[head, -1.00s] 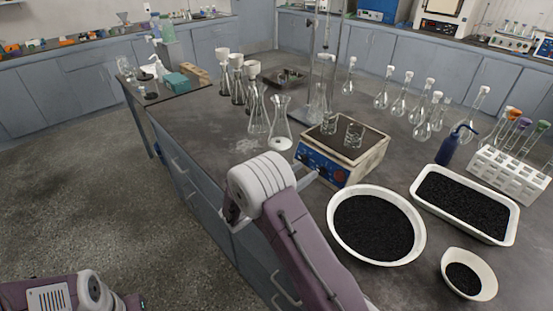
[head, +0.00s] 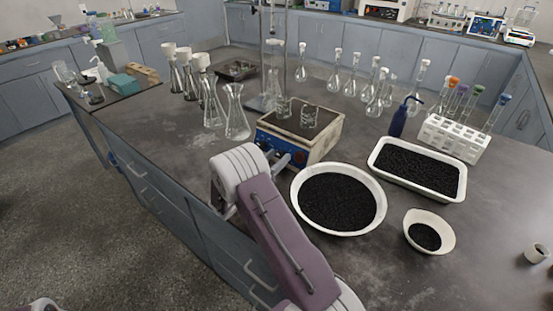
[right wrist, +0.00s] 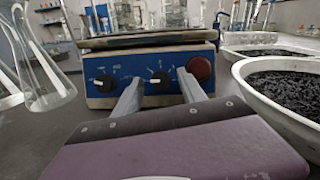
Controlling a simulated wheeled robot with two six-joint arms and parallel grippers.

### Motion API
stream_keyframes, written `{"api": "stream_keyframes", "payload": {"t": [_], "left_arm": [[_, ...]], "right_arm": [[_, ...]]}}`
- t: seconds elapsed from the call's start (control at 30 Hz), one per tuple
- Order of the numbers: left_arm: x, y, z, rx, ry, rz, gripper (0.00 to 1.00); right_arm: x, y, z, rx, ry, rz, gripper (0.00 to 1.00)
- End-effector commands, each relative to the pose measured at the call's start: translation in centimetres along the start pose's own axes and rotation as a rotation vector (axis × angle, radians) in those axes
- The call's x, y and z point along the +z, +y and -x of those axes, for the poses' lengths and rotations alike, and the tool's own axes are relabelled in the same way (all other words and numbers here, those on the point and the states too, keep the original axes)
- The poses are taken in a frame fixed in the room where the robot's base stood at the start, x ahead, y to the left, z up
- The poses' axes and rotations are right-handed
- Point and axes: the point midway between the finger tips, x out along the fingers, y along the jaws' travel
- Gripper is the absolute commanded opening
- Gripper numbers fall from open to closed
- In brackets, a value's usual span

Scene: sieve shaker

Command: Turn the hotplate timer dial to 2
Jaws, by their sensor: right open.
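The hotplate (head: 325,143) stands on the bench with its blue front panel towards my right arm. In the right wrist view the panel (right wrist: 120,63) carries a black left dial (right wrist: 103,83), a black right dial (right wrist: 160,83) and a round red part (right wrist: 200,69). The dial labels are too small to read, so I cannot tell which is the timer. My right gripper (right wrist: 160,95) is open, with one finger on each side of the right dial in that view. Contact with the dial cannot be told. In the head view this gripper (head: 284,158) is at the panel. My left gripper is not in view.
Two small beakers (head: 309,117) stand on the hotplate. A round white bowl (head: 297,213) of black grains sits close at its right, with a white tray (head: 460,190) beyond. Conical flasks (head: 237,121) stand at its left. The bench front edge runs below my right arm.

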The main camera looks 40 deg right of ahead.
Motion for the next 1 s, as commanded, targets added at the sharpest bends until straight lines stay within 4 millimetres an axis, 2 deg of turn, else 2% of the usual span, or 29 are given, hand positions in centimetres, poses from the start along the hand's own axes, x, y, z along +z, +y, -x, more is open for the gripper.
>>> {"api": "stream_keyframes", "payload": {"t": [0.13, 0.3, 0.67, 1.0], "left_arm": [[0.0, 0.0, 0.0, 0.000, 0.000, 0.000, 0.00], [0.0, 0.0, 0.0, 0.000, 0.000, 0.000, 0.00], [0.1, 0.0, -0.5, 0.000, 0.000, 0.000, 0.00], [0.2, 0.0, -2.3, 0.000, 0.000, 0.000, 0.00]], "right_arm": [[0.0, 0.0, 0.0, 0.000, 0.000, 0.000, 0.48], [0.0, 0.0, 0.0, 0.000, 0.001, 0.000, 0.01], [-0.2, 0.0, 0.1, -0.017, 0.003, -0.039, 0.00], [-0.4, 0.3, 0.1, -0.106, 0.012, -0.265, 0.00]]}}
